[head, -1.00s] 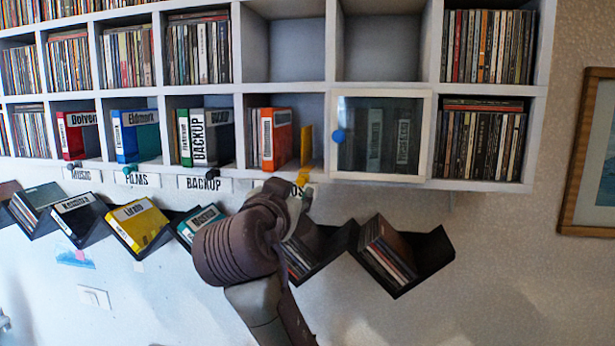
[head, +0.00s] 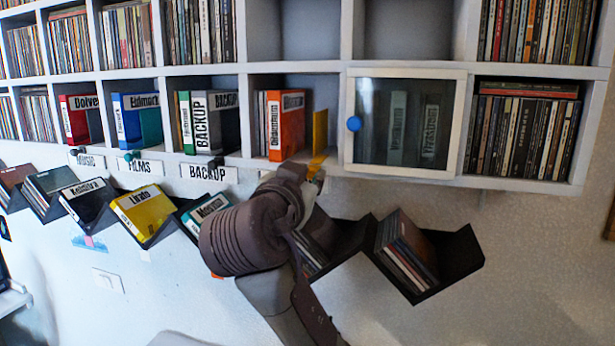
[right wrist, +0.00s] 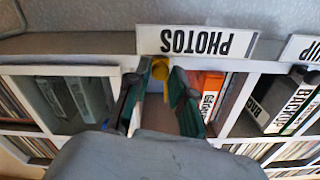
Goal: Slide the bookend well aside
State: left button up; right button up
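The yellow bookend (head: 320,132) stands upright in the lower compartment, right of an orange case (head: 286,124), with a gap between them. Its yellow foot reaches the compartment's front edge. My right gripper (head: 312,180) is just below and in front of that edge, its fingers mostly hidden by my wrist. In the right wrist view, upside down, the two green-padded fingers (right wrist: 162,80) are apart. A yellow part of the bookend (right wrist: 160,69) shows between their tips; contact cannot be told. My left gripper is not in view.
A glass door (head: 403,125) with a blue knob (head: 354,124) closes the compartment to the right. A PHOTOS label (right wrist: 195,42) hangs near the fingers. Dark angled racks (head: 455,262) with discs sit below. The two compartments above are empty.

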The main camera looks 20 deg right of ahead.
grip_shut()
jog(key=shift+d, duration=0.1)
jog(key=shift+s+d+f+b, duration=0.1)
jog(key=shift+s+d+b, duration=0.35)
jog(key=shift+d, duration=0.2)
jog(key=shift+s+d+b, duration=0.4)
jog(key=shift+d, duration=0.2)
jog(key=shift+s+d, duration=0.2)
jog(key=shift+d, duration=0.1)
jog(key=o, duration=0.6)
grip_release()
jog(key=shift+w, duration=0.15)
jog(key=shift+s+a, duration=0.15)
jog(key=shift+s, duration=0.05)
jog(key=v, duration=1.1)
jog(key=shift+s+a, duration=0.2)
